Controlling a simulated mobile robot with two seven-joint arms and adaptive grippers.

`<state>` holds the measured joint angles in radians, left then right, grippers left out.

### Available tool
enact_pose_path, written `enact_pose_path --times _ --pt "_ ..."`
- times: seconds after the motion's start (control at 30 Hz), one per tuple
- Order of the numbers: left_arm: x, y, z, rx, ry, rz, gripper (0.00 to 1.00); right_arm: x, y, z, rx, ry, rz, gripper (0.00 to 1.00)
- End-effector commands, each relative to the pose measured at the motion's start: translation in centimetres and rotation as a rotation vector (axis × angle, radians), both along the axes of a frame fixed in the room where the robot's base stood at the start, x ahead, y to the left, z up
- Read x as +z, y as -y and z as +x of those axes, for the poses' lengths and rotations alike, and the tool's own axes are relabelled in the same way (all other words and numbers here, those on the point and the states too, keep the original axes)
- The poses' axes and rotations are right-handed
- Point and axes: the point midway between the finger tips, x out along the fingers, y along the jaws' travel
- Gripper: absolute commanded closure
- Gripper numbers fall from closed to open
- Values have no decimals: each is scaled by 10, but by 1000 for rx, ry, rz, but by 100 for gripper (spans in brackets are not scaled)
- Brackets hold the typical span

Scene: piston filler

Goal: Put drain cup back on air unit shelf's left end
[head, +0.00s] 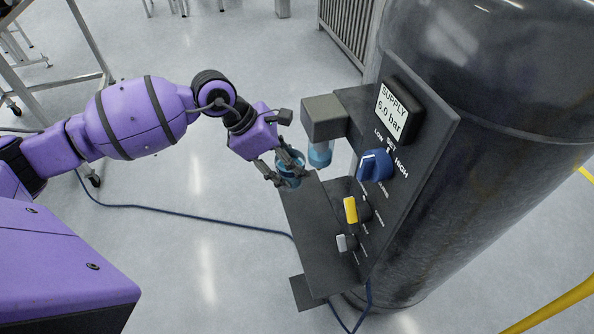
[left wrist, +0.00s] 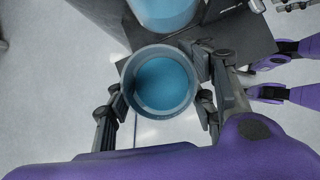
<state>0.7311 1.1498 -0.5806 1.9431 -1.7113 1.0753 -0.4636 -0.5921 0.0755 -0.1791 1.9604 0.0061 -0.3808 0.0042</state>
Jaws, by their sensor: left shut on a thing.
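The drain cup (head: 289,177) is a small clear blue cup. In the left wrist view the cup (left wrist: 160,80) shows from above, its round rim open and blue inside. My left gripper (head: 287,170) is shut on the cup, one finger on each side; the fingers also show in the left wrist view (left wrist: 160,98). The cup is at the left end of the air unit's dark shelf (head: 318,224). I cannot tell whether its base touches the shelf. My right gripper is not in the head view; purple and dark arm parts show at the right of the left wrist view.
A grey block with a blue clear bowl (head: 320,154) beneath it stands close to the cup. The panel carries a blue knob (head: 375,166), a yellow lever (head: 350,210) and a pale lever (head: 346,243). A large dark tank (head: 490,110) stands behind. A blue hose (head: 190,219) runs along the floor.

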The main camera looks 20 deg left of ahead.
Motion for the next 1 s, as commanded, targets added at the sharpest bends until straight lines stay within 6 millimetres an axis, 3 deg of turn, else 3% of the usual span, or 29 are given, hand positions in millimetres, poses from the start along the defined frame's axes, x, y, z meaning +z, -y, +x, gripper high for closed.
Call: enact_pose_path --times 0.07,0.2,0.33,0.57,0.8,1.0 --pt "-8 0 21 3 0 -3 81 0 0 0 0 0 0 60" --pt "-39 -2 41 1 -3 -2 81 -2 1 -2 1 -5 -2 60" --pt "-54 -3 55 1 0 -1 81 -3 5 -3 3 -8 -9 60" --pt "-67 -4 65 -1 0 0 81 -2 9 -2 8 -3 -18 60" --pt "-97 -5 65 -1 0 -1 81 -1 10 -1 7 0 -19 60" --pt "-97 -5 65 -2 1 0 81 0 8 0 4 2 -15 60"
